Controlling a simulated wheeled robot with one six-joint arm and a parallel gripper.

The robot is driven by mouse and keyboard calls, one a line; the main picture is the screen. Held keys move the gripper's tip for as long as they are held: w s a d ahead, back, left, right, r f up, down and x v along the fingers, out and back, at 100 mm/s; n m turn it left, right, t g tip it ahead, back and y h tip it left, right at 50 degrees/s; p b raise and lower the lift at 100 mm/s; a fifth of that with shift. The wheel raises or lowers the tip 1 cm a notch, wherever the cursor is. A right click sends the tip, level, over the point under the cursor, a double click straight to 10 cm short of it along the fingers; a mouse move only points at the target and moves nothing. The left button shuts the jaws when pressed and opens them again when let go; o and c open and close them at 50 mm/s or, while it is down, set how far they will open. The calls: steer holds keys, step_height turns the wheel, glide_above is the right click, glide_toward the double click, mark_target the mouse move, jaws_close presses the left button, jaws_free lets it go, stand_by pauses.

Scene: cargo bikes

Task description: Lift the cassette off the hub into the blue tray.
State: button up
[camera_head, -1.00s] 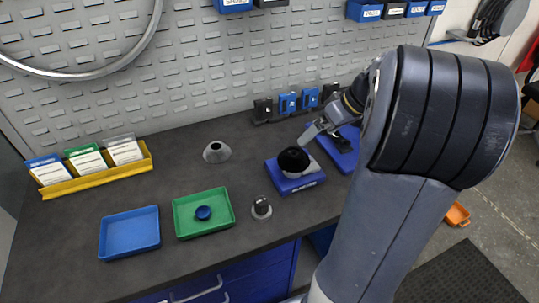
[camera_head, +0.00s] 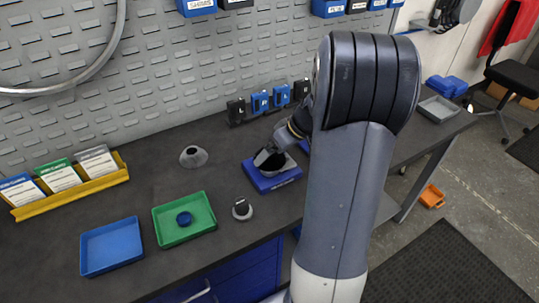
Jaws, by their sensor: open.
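The black cassette (camera_head: 270,168) sits on the hub on a blue stand (camera_head: 273,184) at the middle of the bench. It is partly hidden now by my gripper (camera_head: 263,156), which is open and at the cassette's top left. I cannot tell whether the fingers touch it. The hub is mostly hidden under the cassette and gripper. The blue tray (camera_head: 108,238) lies empty at the front left of the bench.
A green tray (camera_head: 166,229) holding a blue round cap (camera_head: 184,218) lies between the blue tray and the stand. A grey cone (camera_head: 194,156) and a small black-topped part (camera_head: 242,208) stand nearby. A yellow card rack (camera_head: 75,192) is at the back left.

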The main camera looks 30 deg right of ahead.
steer(key=c, duration=1.2)
steer(key=shift+c, duration=0.2)
steer(key=shift+r, duration=0.15)
